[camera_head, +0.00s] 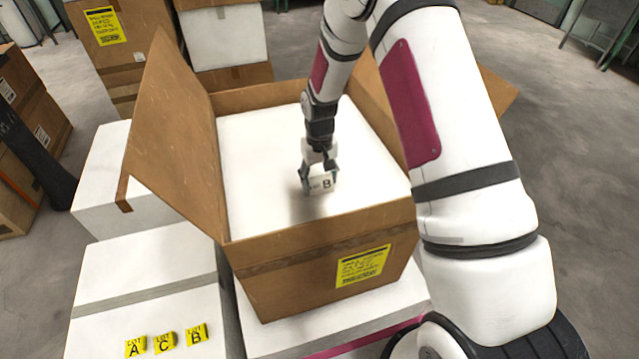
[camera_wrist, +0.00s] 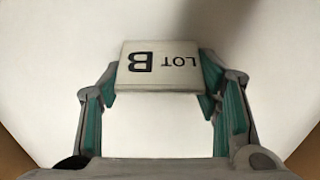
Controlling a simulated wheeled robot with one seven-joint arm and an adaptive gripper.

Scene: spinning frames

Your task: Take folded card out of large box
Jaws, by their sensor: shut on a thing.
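The large box (camera_head: 300,265) is an open brown cardboard carton with raised flaps and a white interior. The folded card (camera_head: 321,184) is small and white, marked with a "B". In the wrist view the card (camera_wrist: 160,68) reads "LOT B" upside down. My gripper (camera_head: 318,178) points down within the box opening, its fingers shut on the card's two sides. In the wrist view the fingertips of my gripper (camera_wrist: 160,85) are at the card's left and right edges. I cannot tell whether the card touches the white surface beneath it.
Yellow tags A (camera_head: 135,346), C (camera_head: 165,342) and B (camera_head: 197,334) lie on a white box (camera_head: 150,275) at the front left. The large box's left flap (camera_head: 175,150) stands high. More cartons (camera_head: 120,40) are stacked behind. Open floor (camera_head: 560,150) lies to the right.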

